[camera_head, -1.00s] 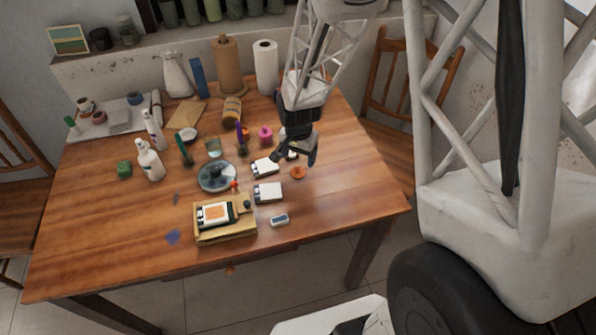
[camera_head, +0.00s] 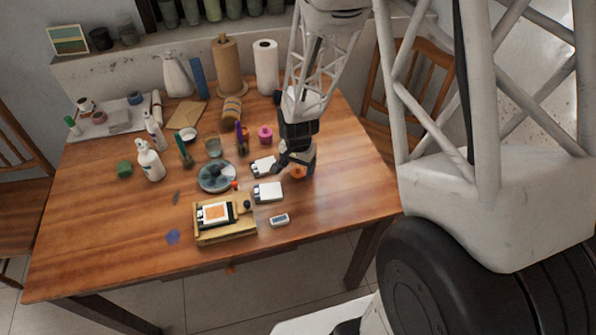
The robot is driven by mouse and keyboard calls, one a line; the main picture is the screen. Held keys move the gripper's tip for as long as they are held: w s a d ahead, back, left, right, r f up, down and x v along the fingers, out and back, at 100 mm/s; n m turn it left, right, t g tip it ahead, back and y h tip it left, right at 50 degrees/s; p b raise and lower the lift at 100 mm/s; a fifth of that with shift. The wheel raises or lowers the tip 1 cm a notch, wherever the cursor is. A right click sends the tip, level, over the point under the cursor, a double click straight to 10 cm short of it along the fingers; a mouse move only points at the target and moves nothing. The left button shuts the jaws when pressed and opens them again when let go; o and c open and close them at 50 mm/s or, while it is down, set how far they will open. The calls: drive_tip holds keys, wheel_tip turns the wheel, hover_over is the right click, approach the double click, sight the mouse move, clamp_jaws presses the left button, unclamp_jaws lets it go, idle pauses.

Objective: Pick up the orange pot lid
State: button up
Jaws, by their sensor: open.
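The orange pot lid (camera_head: 298,173) is a small round orange disc on the right part of the wooden table (camera_head: 345,185). My gripper (camera_head: 295,170) is low over it, open, with a dark finger to its left and the other side of the gripper at its right. The gripper hides part of the lid. I cannot tell whether the fingers touch it.
Two white-topped small boxes (camera_head: 268,192) lie just left of the gripper. A pink pot (camera_head: 265,135) stands behind it. A small blue-and-white item (camera_head: 279,220) and a wooden tray (camera_head: 225,239) lie in front. The table's right side is clear.

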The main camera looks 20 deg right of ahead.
drive_tip(key=shift+f, duration=0.75)
drive_tip(key=c, duration=1)
